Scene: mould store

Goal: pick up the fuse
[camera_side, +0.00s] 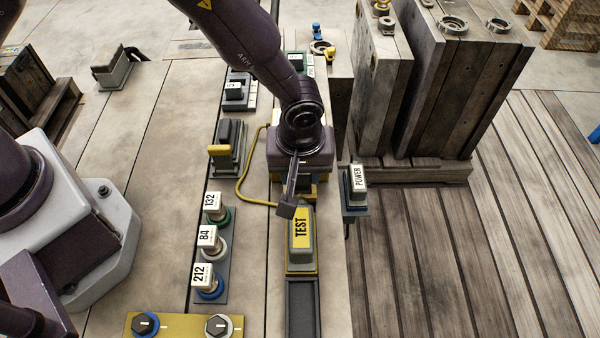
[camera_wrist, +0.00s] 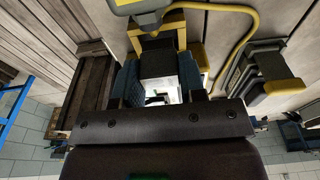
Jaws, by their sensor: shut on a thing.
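My gripper shows from behind in the wrist view (camera_wrist: 160,85), its blue-padded fingers closed on a dark grey block, seemingly the fuse (camera_wrist: 157,64). A yellow frame stands around the far side of the block, and a white patch shows below it between the fingers. Whether the block is seated or lifted I cannot tell. In the side view my gripper (camera_side: 292,182) points down over the bench, just behind the yellow TEST block. My wrist hides most of the fingers and the block there.
The TEST block (camera_side: 301,235) stands close in front of my gripper, and the POWER switch (camera_side: 356,188) at its right. A lever with a yellow handle (camera_side: 226,146) stands at the left; a yellow cable (camera_side: 244,190) loops between. Labelled plugs (camera_side: 211,240) stand front left.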

